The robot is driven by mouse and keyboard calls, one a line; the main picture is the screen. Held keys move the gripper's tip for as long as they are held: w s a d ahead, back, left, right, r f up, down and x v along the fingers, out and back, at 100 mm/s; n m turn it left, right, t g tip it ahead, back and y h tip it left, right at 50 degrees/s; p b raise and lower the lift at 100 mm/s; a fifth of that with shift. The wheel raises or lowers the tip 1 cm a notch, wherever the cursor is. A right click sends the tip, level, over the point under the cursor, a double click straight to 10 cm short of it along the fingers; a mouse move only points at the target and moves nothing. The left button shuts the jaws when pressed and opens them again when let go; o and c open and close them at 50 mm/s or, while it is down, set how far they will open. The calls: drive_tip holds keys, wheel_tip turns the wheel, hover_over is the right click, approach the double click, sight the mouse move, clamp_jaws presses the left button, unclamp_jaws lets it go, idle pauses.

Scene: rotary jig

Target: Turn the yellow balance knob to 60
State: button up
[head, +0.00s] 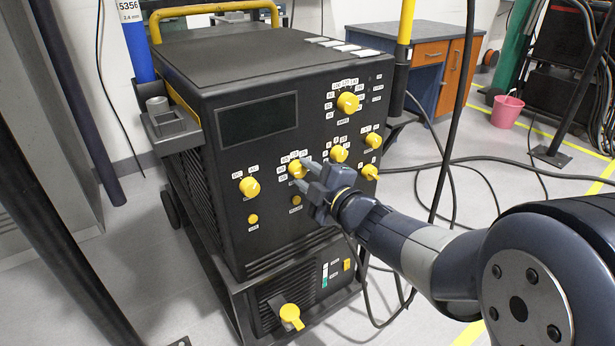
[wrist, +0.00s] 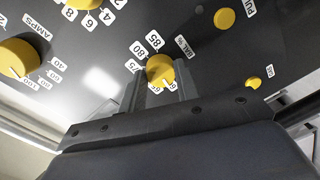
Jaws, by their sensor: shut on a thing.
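The yellow balance knob (head: 296,169) is on the black front panel of the welding machine (head: 290,85), with white number labels around it. In the wrist view the knob (wrist: 160,69) sits beside a "BAL %" label, with 85, 80 and 75 readable and the lower labels partly hidden by my fingers. Its pointer appears to face the lower side, by the labels around 60 to 65; the exact value is hard to read. My gripper (head: 307,177) is shut on the knob, one finger on each side, as the wrist view also shows (wrist: 159,88).
Other yellow knobs surround it: the amps knob (head: 348,102) above right, one to the right (head: 338,153) and one to the left (head: 250,187). A yellow switch (head: 291,316) is on the lower unit. Cables lie on the floor at right, near a pink bucket (head: 507,111).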

drive_tip(key=o, duration=1)
drive_tip(key=p+v, duration=0.3)
drive_tip(key=v, duration=0.7)
drive_tip(key=shift+s+d, duration=0.2)
drive_tip(key=shift+s, duration=0.15)
drive_tip(key=shift+w, duration=0.1)
